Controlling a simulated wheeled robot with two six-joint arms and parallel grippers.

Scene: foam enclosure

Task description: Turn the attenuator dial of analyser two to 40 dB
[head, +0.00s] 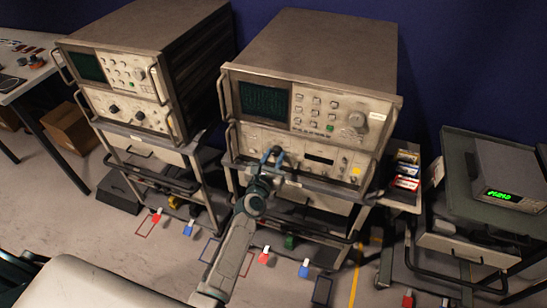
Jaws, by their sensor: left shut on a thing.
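Two grey analysers stand on carts; their labels are too small to read. My left gripper (271,156) is at the lower front panel of the centre analyser (318,52), left of its small dark display (319,159). Its blue fingertips are shut on a small control there, mostly hidden by the fingers. I cannot read its scale or setting. A large round knob (357,120) shows on the upper panel, apart from the gripper. My right gripper is not in view.
The other analyser (150,35) stands on a cart at the left. A cart at the right holds a device with a green readout (503,196). Small coloured boxes (407,171) sit on a side shelf. Red and blue tags lie on the floor below.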

